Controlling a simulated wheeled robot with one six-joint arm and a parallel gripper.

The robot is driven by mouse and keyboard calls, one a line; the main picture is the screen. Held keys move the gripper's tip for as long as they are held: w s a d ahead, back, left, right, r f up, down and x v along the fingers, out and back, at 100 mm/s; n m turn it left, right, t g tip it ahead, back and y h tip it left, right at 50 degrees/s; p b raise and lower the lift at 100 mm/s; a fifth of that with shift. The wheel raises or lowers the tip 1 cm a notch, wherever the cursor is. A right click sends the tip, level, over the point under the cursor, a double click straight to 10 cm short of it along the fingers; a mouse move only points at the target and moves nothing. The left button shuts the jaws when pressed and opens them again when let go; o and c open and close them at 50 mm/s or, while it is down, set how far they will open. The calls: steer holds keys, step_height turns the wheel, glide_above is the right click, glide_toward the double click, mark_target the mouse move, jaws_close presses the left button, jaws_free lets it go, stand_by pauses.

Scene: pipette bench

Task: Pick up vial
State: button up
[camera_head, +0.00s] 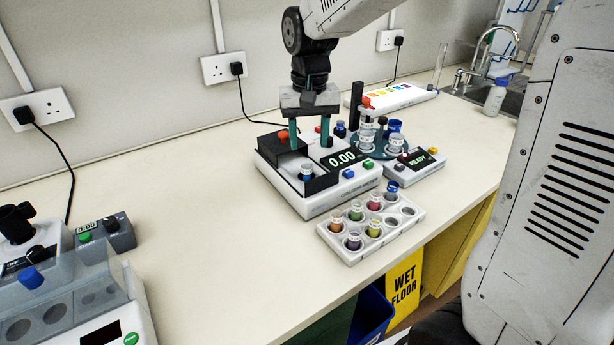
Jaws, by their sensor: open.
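A small vial (306,172) with a dark blue band stands in the balance's dark weighing bay, just below the fingertips. The fingers look apart from it, though the exact gap is hard to tell. The balance display reads 0.00. A white rack (385,239) in front holds several small vials with coloured contents, among them a red one (375,201) and a purple one (354,241). A blue-topped vial (392,189) stands at its back right.
A teal round carousel (372,148) with clear containers and a small READY device (414,166) stand right of the balance. A lab machine (75,300) fills the front left. The bench (200,200) between is clear. A sink (483,97) lies at the far right.

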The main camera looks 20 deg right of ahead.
mark_target(307, 176)
steer(key=f, duration=0.4)
steer(key=w+f, duration=0.1)
steer(key=f, duration=0.2)
steer(key=shift+f, duration=0.1)
jaws_close()
